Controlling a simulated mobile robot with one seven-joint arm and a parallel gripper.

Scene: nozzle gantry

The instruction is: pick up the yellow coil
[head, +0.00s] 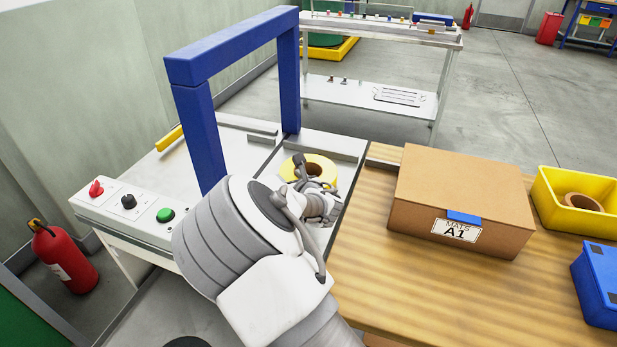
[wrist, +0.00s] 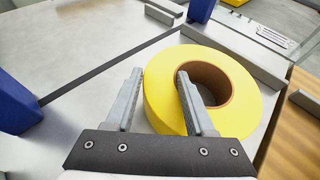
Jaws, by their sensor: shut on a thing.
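The yellow coil (wrist: 240,68), a ring of yellow tape with a brown core, lies flat on the grey metal bed of the gantry machine. In the head view the coil (head: 321,163) shows just beyond my gripper, which partly covers it. In the wrist view my gripper (wrist: 160,85) has one finger inside the core hole and the other outside the left rim. It is shut on the coil's wall. My arm hides part of the coil's near side in the head view.
A blue gantry frame (head: 232,62) stands left of the coil. A control panel (head: 128,206) with knobs is at the front left. On the wooden table (head: 375,265) at right are a cardboard box (head: 462,190) and a yellow bin (head: 560,212). Low metal rails edge the bed.

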